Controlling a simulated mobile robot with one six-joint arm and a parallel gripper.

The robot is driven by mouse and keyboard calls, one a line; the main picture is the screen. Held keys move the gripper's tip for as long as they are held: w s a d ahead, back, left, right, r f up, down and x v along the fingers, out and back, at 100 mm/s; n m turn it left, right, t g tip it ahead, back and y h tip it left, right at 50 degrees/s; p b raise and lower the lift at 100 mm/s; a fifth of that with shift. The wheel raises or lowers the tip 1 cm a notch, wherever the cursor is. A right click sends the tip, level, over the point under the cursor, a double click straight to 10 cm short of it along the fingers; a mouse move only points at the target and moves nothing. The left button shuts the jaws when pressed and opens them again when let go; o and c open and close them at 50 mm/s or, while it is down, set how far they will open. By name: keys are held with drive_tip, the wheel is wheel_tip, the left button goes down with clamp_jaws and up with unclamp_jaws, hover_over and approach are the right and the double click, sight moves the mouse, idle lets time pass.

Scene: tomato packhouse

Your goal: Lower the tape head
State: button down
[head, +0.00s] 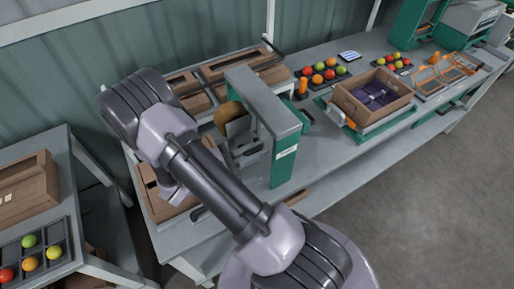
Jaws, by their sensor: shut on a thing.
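The taping machine is a grey-topped frame with a green upright (284,135) on the near end of the long bench. A brown tape roll (227,113) sits under its grey top arm (256,96). Grey metal parts (250,152) of what looks like the tape head show below the roll, between my forearm and the upright. My arm crosses in front of the machine's left side, with part of the wrist (168,186) showing left of the forearm. My gripper is hidden behind the arm, and so are its fingers and whatever is between them.
Cardboard boxes (243,64) lie at the bench's back. An open carton (375,92) stands right of the machine, near trays of tomatoes (322,71). A side table at left holds a box (24,196) and a tomato tray (38,254). The floor at right is clear.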

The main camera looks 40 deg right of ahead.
drive_tip(key=c, duration=1.4)
unclamp_jaws()
drive_tip(key=shift+f, duration=0.15)
drive_tip(key=shift+o, duration=0.2)
drive_tip(key=p+v, duration=0.2)
drive_tip(key=v, duration=1.5)
drive_tip(key=shift+a, duration=0.2)
drive_tip(key=shift+w, duration=0.1)
